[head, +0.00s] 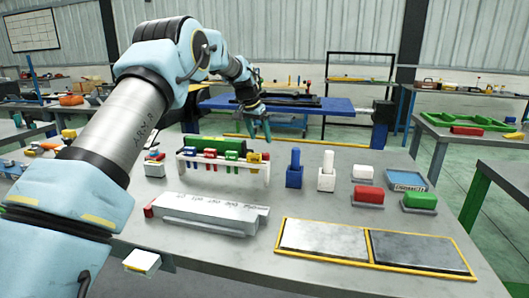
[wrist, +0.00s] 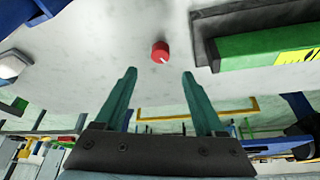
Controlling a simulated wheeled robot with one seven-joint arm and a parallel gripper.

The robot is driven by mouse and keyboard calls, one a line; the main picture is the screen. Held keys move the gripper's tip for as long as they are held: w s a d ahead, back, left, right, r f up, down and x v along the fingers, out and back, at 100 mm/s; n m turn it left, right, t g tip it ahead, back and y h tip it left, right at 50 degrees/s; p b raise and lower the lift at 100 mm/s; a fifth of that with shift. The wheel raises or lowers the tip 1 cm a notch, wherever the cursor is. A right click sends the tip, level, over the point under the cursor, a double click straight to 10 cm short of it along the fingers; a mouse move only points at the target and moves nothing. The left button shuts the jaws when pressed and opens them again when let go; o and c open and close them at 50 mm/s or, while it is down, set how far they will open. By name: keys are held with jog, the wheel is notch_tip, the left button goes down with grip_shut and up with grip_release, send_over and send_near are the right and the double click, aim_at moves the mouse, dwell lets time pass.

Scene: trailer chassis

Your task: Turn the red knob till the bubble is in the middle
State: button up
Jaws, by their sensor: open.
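The red knob (wrist: 160,52) is a small red cylinder with a pale mark on its side. It stands on a pale grey surface in the upper middle of the wrist view. My gripper (wrist: 159,73) is open, with its two green fingers apart and nothing between them. The knob shows beyond the fingertips, roughly centred between them, and does not look touched. In the head view my gripper (head: 259,133) hangs over the far side of the grey bench, behind the rack. I see no bubble in either view.
A green bar with a yellow label (wrist: 265,45) lies right of the knob in the wrist view. On the bench (head: 300,205) are a rack of coloured items (head: 222,167), a grey bar (head: 208,212), a blue block (head: 294,175) and a yellow-edged tray (head: 372,262).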

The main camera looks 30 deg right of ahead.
aim_at(265, 154)
jog(key=p+x, duration=0.2)
jog(key=x, duration=0.6)
jog(key=shift+f, duration=0.25)
jog(key=shift+c, duration=0.4)
grip_shut()
